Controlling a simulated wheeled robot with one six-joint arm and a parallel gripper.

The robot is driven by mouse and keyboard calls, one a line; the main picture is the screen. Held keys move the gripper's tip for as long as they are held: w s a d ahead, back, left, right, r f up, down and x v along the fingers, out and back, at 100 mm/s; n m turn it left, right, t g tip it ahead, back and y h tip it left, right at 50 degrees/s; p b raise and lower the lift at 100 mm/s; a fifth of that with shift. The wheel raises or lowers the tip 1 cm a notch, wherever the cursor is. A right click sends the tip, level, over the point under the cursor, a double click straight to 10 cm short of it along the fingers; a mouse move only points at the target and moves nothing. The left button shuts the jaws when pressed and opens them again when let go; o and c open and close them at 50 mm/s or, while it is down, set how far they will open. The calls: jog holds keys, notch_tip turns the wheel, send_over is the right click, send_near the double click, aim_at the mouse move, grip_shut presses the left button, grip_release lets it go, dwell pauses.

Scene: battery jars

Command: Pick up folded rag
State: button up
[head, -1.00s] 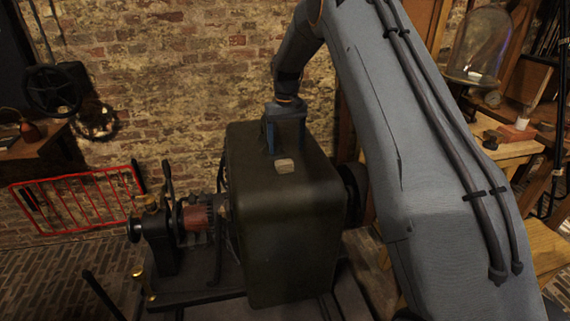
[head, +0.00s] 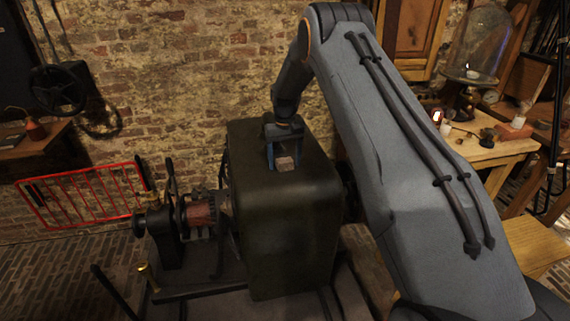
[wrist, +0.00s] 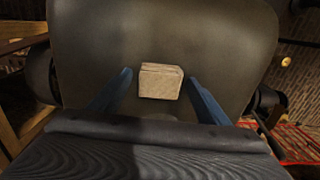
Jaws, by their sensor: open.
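The folded rag (head: 285,163) is a small beige block lying on top of the dark machine housing (head: 285,215). In the wrist view the rag (wrist: 160,81) sits between the two blue fingers, with a gap on each side. My gripper (head: 284,160) is open above the housing, with its fingers pointing down on either side of the rag. In the wrist view my gripper (wrist: 160,84) holds nothing. Whether the fingertips touch the housing top, I cannot tell.
The housing belongs to a machine with a reddish coil (head: 200,212) and a shaft at left. A red rail (head: 85,195) stands before the brick wall. A wooden table (head: 480,150) with a glass dome (head: 482,45) is at right.

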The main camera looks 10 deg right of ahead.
jog(key=c, duration=1.1)
